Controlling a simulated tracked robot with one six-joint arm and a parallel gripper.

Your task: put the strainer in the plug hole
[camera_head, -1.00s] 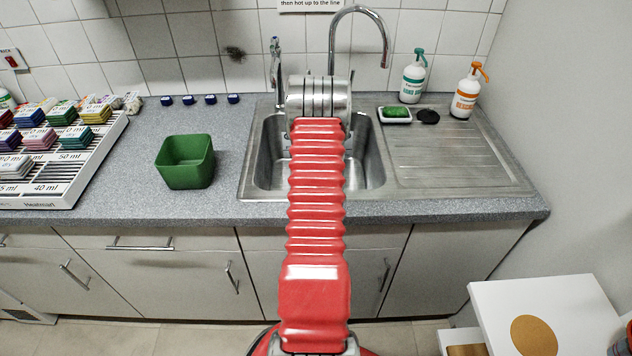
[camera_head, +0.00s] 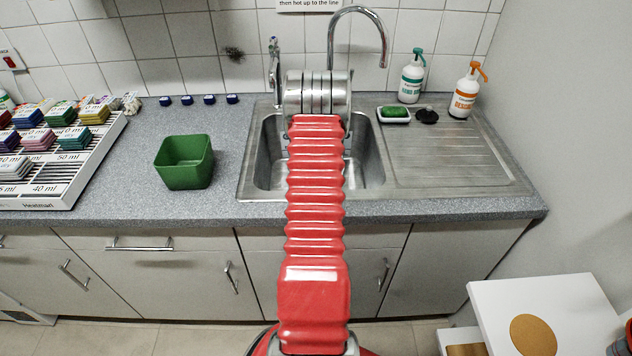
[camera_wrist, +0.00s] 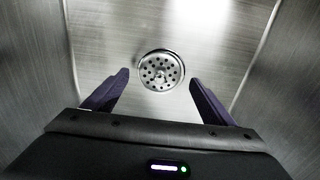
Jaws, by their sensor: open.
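The strainer (camera_wrist: 161,71), a round metal disc with several small holes and a centre knob, shows on the sink floor in the wrist view. It appears to lie in the plug hole, with a shiny rim around it; I cannot tell whether it sits fully flush. No separate open hole is in view. My gripper (camera_wrist: 159,78) is open and empty, its two dark fingers on either side of the strainer in the picture, apart from it. In the head view my red arm reaches over the steel sink (camera_head: 268,160) and hides the gripper, strainer and plug hole.
The sink walls rise on both sides of my gripper. A tall tap (camera_head: 357,12) stands behind. Right of the basin are a green sponge in a dish (camera_head: 394,119), a black round item (camera_head: 427,116) and two pump bottles (camera_head: 412,78). A green tub (camera_head: 185,165) stands left.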

